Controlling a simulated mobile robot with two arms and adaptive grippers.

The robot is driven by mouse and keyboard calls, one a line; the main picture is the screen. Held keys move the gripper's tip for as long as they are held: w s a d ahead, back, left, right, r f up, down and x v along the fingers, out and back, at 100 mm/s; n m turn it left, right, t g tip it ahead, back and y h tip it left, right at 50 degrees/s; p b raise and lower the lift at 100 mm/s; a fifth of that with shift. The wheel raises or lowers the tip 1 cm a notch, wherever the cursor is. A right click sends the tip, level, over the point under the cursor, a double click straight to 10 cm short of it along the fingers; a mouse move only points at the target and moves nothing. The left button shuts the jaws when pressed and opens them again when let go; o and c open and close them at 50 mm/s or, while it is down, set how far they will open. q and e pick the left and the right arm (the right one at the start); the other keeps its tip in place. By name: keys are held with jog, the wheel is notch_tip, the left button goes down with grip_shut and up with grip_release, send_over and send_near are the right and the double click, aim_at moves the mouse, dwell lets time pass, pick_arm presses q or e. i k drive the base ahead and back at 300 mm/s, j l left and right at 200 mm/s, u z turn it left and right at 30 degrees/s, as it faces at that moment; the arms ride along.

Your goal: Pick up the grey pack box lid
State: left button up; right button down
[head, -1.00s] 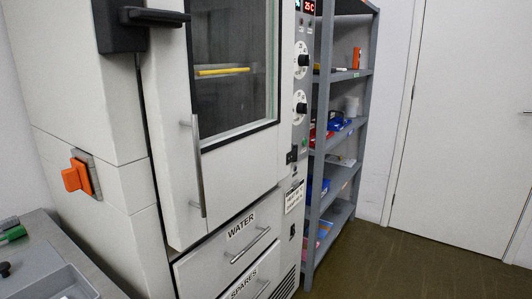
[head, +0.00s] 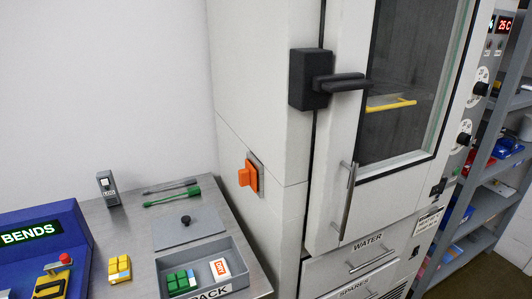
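The grey pack box lid (head: 204,224) is a flat grey plate with a small black knob. It lies on the metal bench in the lower left of the head view, just behind the grey pack box (head: 240,262). The box is open and labelled PACK at its front. It holds a green keypad with a few differently coloured keys (head: 181,281) and an orange-and-white DRY packet (head: 220,268). Neither of my grippers is in view.
A blue BENDS unit (head: 38,222) stands at the left of the bench (head: 140,230). A tall white cabinet (head: 262,100) stands right of the bench.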

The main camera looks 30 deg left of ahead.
aim_at(168, 232)
jog(key=k+j+u, duration=0.1)
jog(key=u, duration=1.2)
jog(key=k+j, duration=0.05)
